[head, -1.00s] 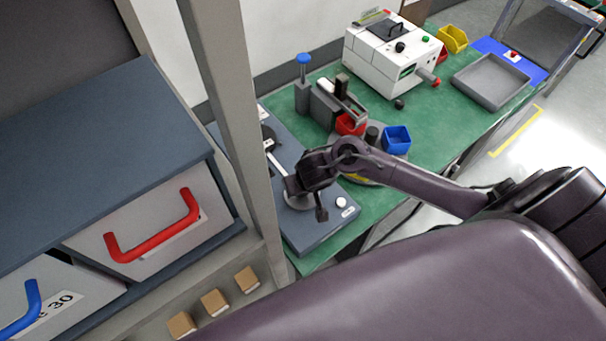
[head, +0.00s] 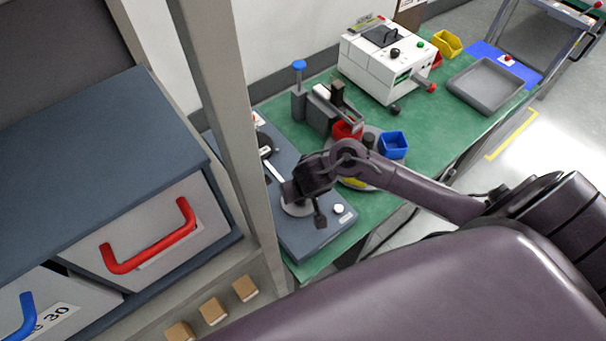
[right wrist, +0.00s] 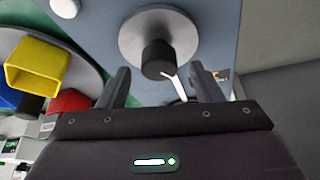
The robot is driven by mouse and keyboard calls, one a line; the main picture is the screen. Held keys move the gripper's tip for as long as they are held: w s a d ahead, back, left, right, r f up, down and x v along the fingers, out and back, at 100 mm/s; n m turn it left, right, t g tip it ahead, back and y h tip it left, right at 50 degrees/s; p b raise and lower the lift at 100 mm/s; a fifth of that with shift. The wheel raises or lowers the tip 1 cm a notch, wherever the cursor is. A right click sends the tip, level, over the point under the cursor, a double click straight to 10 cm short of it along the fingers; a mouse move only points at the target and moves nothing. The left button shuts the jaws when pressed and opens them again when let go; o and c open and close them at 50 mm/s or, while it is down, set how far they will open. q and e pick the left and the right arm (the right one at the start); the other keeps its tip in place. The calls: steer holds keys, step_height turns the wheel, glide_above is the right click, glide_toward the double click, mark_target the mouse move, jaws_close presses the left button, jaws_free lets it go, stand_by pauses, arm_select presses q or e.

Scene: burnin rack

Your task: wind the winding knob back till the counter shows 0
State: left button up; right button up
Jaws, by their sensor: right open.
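The winding knob (right wrist: 158,57) is a dark cylinder on a round grey disc, seen in the right wrist view. The disc (head: 297,209) shows partly under my right gripper in the head view, on a blue-grey panel (head: 312,243). My right gripper (right wrist: 160,84) is open; its two dark fingers stand on either side of the knob's near end, with gaps visible. The knob is hidden behind the gripper in the head view. I cannot make out a counter reading in either view. My left gripper is not in view.
A white button (head: 339,209) sits on the panel beside the disc. A turntable with red and blue bins (head: 393,145) stands behind it on the green bench. A grey post (head: 222,130) and a drawer rack with a red handle (head: 150,245) stand left.

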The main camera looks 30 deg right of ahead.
mark_target(302, 209)
steer(key=v, duration=0.4)
steer(key=shift+v, duration=1.25)
steer(key=shift+d, duration=0.1)
